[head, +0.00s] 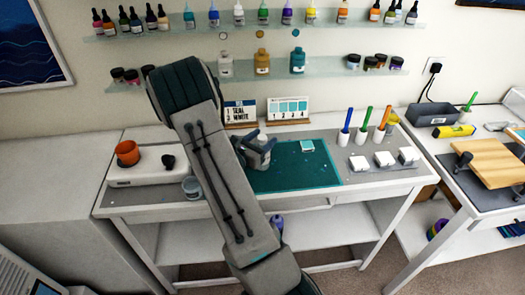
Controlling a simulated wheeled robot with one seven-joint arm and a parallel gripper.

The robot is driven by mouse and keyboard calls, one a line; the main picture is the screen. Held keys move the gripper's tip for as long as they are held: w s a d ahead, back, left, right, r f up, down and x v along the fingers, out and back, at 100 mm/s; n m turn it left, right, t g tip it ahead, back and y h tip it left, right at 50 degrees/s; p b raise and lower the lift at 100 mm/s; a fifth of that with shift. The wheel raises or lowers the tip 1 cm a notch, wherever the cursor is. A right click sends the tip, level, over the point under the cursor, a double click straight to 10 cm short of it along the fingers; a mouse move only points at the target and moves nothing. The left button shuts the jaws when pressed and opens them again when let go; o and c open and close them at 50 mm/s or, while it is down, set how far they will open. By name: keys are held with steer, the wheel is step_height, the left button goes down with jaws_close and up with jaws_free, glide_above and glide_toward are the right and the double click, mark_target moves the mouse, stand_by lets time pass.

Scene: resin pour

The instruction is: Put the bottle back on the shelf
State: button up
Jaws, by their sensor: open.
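Three larger bottles stand on the lower wall shelf (190,79): a white bottle (225,66), a gold bottle (262,62) and a teal bottle (297,61). A purple-topped bottle (277,224) shows low down below the desk, partly hidden by my arm. I cannot tell which bottle the task means. My gripper (260,140) is open over the desk, at the left edge of the teal mat (305,172), below and apart from the shelf bottles. No bottle shows between its fingers, though they are small and partly hidden by my arm.
Small bottles line the upper shelf (170,34); jars (370,63) stand on the lower one. Two cards, coloured pens (365,118) and white blocks (385,159) are on the desk (345,192). A scale with an orange cup (128,152) is left, a cup (192,187) beside my arm.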

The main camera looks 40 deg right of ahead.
steer(key=shift+x, duration=1.05)
steer(key=c, duration=1)
jaws_close()
steer(key=shift+r, duration=0.15)
